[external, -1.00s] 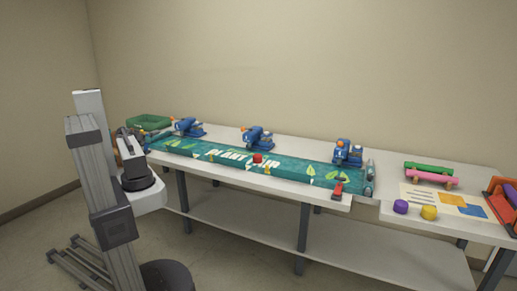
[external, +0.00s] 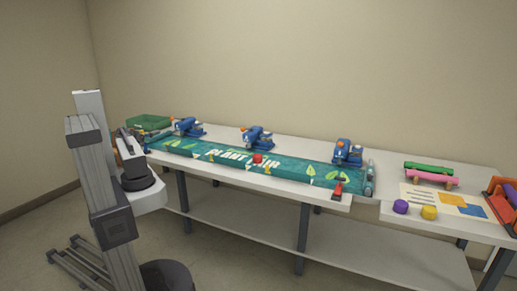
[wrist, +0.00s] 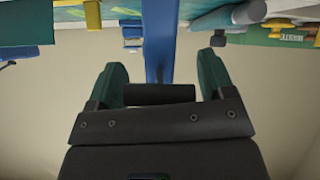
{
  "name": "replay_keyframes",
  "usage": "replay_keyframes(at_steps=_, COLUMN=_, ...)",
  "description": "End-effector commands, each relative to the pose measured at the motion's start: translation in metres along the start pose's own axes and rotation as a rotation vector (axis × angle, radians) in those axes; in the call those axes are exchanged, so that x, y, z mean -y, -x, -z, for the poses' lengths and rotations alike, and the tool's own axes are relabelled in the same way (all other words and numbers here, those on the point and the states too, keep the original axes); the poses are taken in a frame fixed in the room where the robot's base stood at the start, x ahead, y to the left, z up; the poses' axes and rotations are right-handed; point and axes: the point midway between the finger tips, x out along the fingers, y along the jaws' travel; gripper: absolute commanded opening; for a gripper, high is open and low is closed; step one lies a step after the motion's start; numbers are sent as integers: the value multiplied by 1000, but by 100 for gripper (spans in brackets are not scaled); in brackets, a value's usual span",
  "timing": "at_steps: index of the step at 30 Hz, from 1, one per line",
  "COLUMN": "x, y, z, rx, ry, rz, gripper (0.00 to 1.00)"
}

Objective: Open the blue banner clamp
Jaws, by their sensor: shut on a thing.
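Three blue clamps stand along the back edge of the teal banner: left (external: 187,127), middle (external: 257,138) and right (external: 348,153). The banner (external: 285,172) lies along the table. In the wrist view, my gripper (wrist: 160,94) has its two green fingers against the ends of a dark crossbar handle (wrist: 160,95). A blue bar (wrist: 159,40) runs from this handle toward the table. The handle looks like part of a blue clamp, but I cannot tell which one.
The white table (external: 330,202) has a shelf below. A green bin (external: 149,122) is at its far left end. A red knob (external: 257,159) and a red-handled tool (external: 338,188) lie at the front. Purple (external: 400,207) and yellow (external: 429,212) pieces are at the right.

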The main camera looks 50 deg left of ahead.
Motion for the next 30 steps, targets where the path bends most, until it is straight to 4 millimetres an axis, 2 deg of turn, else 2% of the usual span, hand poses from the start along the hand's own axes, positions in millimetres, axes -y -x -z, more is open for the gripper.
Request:
replay_keyframes(at_steps=3, x=0, y=1, z=0, rx=1, ry=0, rz=2, gripper=33)
replay_keyframes(at_steps=4, x=0, y=1, z=0, rx=0, ry=0, rz=2, gripper=76)
replay_keyframes(at_steps=10, x=0, y=1, z=0, rx=0, ry=0, rz=1, gripper=96)
replay_keyframes(at_steps=17, x=0, y=1, z=0, rx=0, ry=0, rz=1, gripper=96)
replay_keyframes(at_steps=20, x=0, y=10, z=2, rx=-1, ry=1, rz=2, gripper=96)
replay_keyframes(at_steps=30, x=-2, y=90, z=5, rx=-1, ry=2, rz=5, gripper=96)
